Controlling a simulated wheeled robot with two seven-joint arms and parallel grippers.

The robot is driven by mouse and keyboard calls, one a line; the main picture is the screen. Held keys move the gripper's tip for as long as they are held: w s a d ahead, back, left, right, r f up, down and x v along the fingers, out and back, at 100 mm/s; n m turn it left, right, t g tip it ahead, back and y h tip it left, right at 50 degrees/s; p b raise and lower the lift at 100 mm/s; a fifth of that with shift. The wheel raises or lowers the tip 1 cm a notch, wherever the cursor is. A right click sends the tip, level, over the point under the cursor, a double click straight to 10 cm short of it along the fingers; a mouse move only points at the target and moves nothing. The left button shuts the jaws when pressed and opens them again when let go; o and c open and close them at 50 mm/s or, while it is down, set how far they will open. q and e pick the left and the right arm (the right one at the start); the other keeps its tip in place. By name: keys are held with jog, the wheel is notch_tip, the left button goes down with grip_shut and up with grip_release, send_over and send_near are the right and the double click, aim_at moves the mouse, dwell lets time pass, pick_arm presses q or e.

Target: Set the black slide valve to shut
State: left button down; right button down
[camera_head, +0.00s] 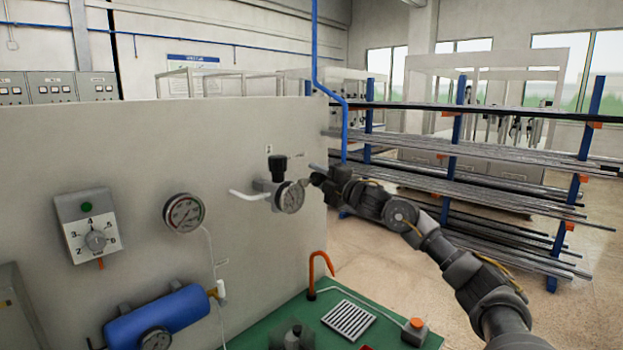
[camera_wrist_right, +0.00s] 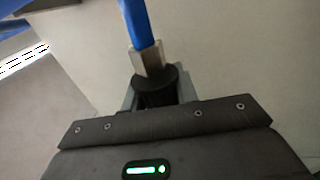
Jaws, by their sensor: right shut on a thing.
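The black slide valve (camera_wrist_right: 157,82) shows in the right wrist view as a dark round sleeve below a metal fitting (camera_wrist_right: 146,58) at the end of a blue pipe (camera_wrist_right: 138,22). My right gripper (camera_wrist_right: 158,100) is shut on the sleeve, with a grey finger on each side. In the head view the right gripper (camera_head: 337,180) is just below the lower end of the blue pipe (camera_head: 344,130), beside the panel's right edge. There the valve cannot be told apart from the gripper. Whether the sleeve is at its open or shut end cannot be told. My left gripper is not in view.
A regulator with a black knob (camera_head: 278,168) and gauge (camera_head: 289,196) sits close left of my right gripper on the grey panel (camera_head: 130,150). A rack of long rods (camera_head: 460,180) stands behind my right arm. A green bench (camera_head: 300,312) is below.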

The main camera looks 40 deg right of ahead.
jog(key=c, duration=1.4)
grip_release()
jog(key=shift+d+r, duration=0.15)
jog(key=shift+d, duration=0.05)
jog(key=shift+c, duration=0.2)
jog(key=o, duration=0.4)
jog(key=shift+d, duration=0.15)
jog(key=shift+c, duration=0.2)
jog(key=shift+s+f, duration=0.2)
jog(key=shift+f, duration=0.05)
jog(key=a+b+v, duration=0.1)
jog(key=b+v, duration=0.8)
jog(key=v, duration=0.1)
jog(key=shift+s+d, duration=0.25)
jog(key=shift+d, duration=0.15)
